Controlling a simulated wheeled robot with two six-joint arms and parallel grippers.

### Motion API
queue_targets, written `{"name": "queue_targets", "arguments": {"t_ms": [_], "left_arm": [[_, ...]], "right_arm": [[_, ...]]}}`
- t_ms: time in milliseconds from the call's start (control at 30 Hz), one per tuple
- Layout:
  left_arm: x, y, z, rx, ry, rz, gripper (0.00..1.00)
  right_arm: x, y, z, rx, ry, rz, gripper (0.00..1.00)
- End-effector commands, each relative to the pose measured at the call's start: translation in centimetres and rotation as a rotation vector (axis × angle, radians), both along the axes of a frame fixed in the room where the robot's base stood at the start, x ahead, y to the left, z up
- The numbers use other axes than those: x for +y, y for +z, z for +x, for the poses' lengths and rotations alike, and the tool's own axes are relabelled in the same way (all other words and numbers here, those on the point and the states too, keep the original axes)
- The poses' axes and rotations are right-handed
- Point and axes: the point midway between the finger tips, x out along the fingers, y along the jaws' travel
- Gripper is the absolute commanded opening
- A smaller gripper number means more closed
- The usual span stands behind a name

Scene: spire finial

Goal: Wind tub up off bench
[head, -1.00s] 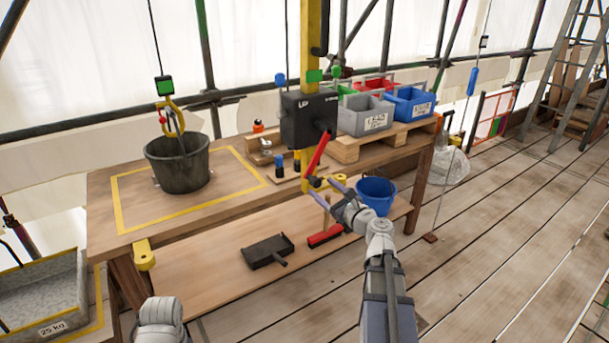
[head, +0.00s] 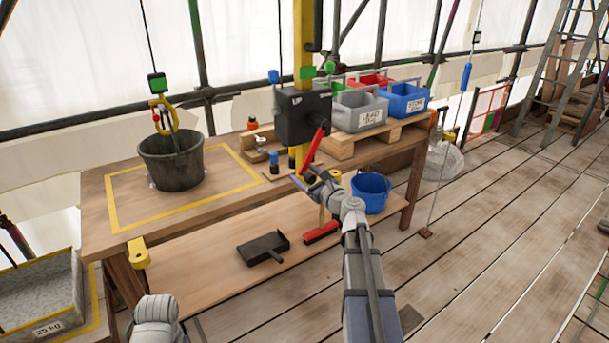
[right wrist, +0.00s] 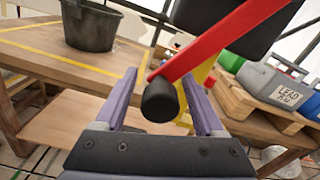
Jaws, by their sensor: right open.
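The black tub (head: 171,162) stands on the wooden bench (head: 110,185) inside a yellow taped outline. A yellow hook (head: 163,115) on a cable hangs at the tub's handle; I cannot tell if it bears load. The black winch box (head: 301,115), marked "UP", sits on a yellow post, with a red crank arm (head: 313,150). In the right wrist view the crank's black knob (right wrist: 160,101) lies between the fingers of my right gripper (right wrist: 163,100), which is open around it. My right gripper also shows at the crank in the head view (head: 308,178).
Grey, red and blue bins (head: 404,99) stand on a pallet at the bench's right end. A blue bucket (head: 370,192) is near my right forearm. A black dustpan (head: 263,248) and red brush (head: 320,232) lie on the lower shelf. A 25 kg tray (head: 40,295) is at left.

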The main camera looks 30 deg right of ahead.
Motion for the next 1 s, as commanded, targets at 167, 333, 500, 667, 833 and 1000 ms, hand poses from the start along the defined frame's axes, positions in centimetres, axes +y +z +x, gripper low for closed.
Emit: {"name": "queue_targets", "arguments": {"t_ms": [167, 333, 500, 667, 833, 1000], "left_arm": [[0.0, 0.0, 0.0, 0.0, 0.0, 0.0, 0.61], [0.0, 0.0, 0.0, 0.0, 0.0, 0.0, 0.61], [0.0, 0.0, 0.0, 0.0, 0.0, 0.0, 0.61], [0.0, 0.0, 0.0, 0.0, 0.0, 0.0, 0.61], [0.0, 0.01, 0.0, 0.0, 0.0, 0.0, 0.61], [0.0, 0.01, 0.0, 0.0, 0.0, 0.0, 0.61]], "right_arm": [[-0.01, 0.0, -0.05, 0.0, 0.0, 0.0, 0.6], [0.02, -0.01, -0.05, 0.0, 0.001, 0.0, 0.41], [0.07, 0.0, -0.07, 0.001, 0.002, 0.0, 0.22], [0.09, 0.01, -0.07, -0.001, 0.002, -0.001, 0.04], [0.11, 0.0, -0.07, 0.0, 0.003, -0.001, 0.0], [0.12, 0.01, -0.06, 0.0, 0.003, -0.002, 0.0]]}}
